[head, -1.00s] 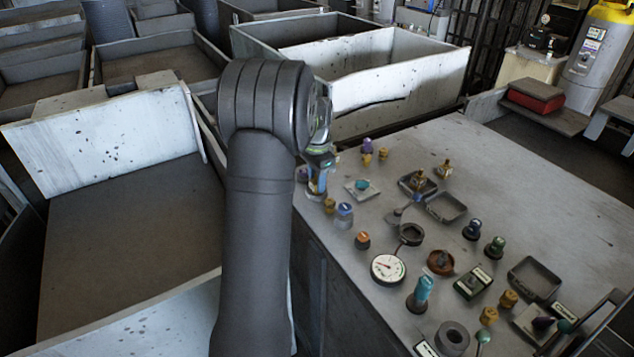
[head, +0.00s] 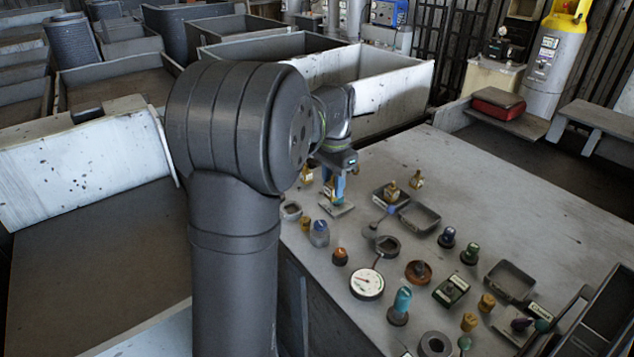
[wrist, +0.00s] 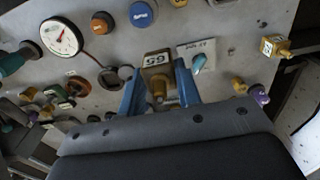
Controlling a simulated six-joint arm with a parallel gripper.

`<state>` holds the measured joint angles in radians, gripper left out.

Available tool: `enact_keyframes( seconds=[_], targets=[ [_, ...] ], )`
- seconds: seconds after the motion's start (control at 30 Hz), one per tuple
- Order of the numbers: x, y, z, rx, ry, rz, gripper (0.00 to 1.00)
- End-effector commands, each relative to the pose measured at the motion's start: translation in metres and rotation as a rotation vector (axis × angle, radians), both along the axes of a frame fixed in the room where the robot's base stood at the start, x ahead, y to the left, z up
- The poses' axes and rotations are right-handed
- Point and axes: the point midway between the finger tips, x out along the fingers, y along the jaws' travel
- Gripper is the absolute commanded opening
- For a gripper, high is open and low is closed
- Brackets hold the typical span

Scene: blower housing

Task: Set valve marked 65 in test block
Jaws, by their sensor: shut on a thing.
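My gripper (wrist: 160,90) has two blue fingers shut on a brass valve marked 65 (wrist: 156,64). The number reads upside down in the wrist view. In the head view my gripper (head: 334,187) is low over the near left part of the bench, beside a pale plate (head: 340,210). The plate also shows in the wrist view (wrist: 210,50), just right of the valve, with a teal knob (wrist: 199,63) on it. I cannot tell whether the valve touches the bench. I cannot pick out the test block with certainty.
Another brass valve (wrist: 273,46) is at the right of the wrist view. The bench's far right is clear (head: 530,200).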

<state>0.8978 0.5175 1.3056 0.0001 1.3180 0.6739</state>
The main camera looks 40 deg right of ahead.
Motion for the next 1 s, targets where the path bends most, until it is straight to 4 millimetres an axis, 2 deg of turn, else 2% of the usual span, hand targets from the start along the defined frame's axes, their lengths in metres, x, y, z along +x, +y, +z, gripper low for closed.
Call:
enact_keyframes(
  seconds=[0.3,0.4,0.5,0.63,1.0],
  targets=[
    [-0.094,-0.053,-0.026,0.001,0.001,-0.008,0.00],
    [-0.118,-0.063,-0.033,0.001,0.001,-0.006,0.00],
    [-0.133,-0.069,-0.037,0.000,0.000,-0.003,0.00],
    [-0.141,-0.071,-0.043,0.000,0.000,0.000,0.00],
    [-0.141,-0.071,-0.078,0.001,0.001,0.000,0.00]
  ],
)
